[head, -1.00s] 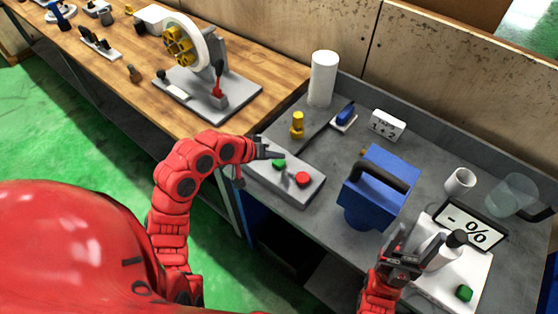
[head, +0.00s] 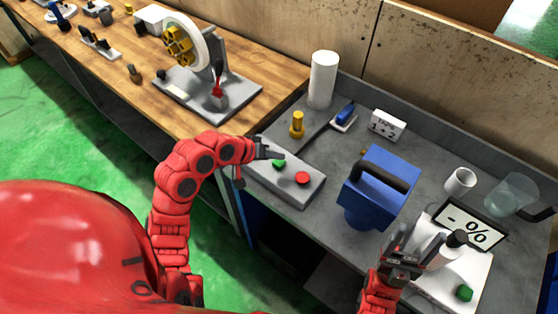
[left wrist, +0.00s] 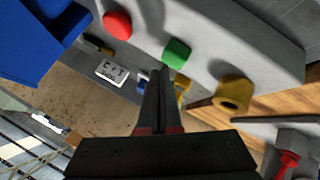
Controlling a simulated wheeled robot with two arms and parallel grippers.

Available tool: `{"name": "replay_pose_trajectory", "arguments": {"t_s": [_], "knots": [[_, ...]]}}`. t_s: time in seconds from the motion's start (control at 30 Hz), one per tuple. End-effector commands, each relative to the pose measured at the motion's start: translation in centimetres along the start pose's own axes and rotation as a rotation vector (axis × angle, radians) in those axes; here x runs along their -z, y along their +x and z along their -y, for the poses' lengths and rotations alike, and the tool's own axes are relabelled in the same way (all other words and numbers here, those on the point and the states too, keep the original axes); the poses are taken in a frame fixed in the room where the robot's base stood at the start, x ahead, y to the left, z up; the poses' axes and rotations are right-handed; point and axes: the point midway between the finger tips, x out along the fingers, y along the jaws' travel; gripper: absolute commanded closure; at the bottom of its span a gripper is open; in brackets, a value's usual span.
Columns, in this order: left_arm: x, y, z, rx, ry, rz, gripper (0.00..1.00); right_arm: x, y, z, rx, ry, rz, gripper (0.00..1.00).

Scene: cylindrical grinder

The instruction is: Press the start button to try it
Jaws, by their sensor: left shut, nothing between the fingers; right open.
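A grey control box (head: 298,191) with a green button (head: 279,163) and a red button (head: 302,179) sits at the front left of the grey bench. My left gripper (head: 276,154) is shut and empty, its tips close to the green button. In the left wrist view, the shut fingers (left wrist: 161,78) point at the green button (left wrist: 177,53), and the red button (left wrist: 117,25) is to its left. I cannot tell whether the fingertips touch the green button. My right gripper (head: 408,243) is open over the right part of the bench, by a white device with a dark knob.
A blue block with a black handle (head: 376,190) stands right of the control box. A white cylinder (head: 323,79) and yellow part (head: 297,125) stand behind the box.

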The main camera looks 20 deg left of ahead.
Motion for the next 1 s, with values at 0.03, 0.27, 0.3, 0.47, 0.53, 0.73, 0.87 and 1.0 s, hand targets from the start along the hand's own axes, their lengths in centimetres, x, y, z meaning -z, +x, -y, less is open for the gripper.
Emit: {"name": "replay_pose_trajectory", "arguments": {"t_s": [0.03,0.27,0.3,0.47,0.53,0.73,0.87,1.0], "knots": [[-0.15,0.19,0.14,0.000,-0.001,0.000,1.00,-0.02,-0.14,0.00,0.000,0.000,0.000,0.30],[-0.31,0.41,0.32,0.000,-0.001,0.000,1.00,-0.03,-0.21,0.01,0.000,0.000,0.000,0.30],[-0.31,0.41,0.32,0.000,-0.001,0.000,1.00,-0.03,-0.21,0.01,0.000,0.000,0.000,0.30],[-0.31,0.41,0.32,0.000,-0.001,0.000,1.00,-0.04,-0.22,0.01,0.000,0.000,0.000,0.30],[-0.33,0.43,0.34,0.000,-0.001,0.000,1.00,-0.04,-0.24,0.01,0.000,0.000,0.000,0.30],[-0.44,0.59,0.45,0.000,-0.001,0.000,1.00,-0.06,-0.36,0.02,0.000,0.000,0.000,0.30],[-0.52,0.70,0.53,0.000,-0.001,0.000,1.00,-0.07,-0.45,0.02,0.000,0.000,0.000,0.30],[-0.61,0.81,0.62,0.001,0.000,0.000,1.00,-0.09,-0.54,0.03,0.000,0.000,0.000,0.30]]}}
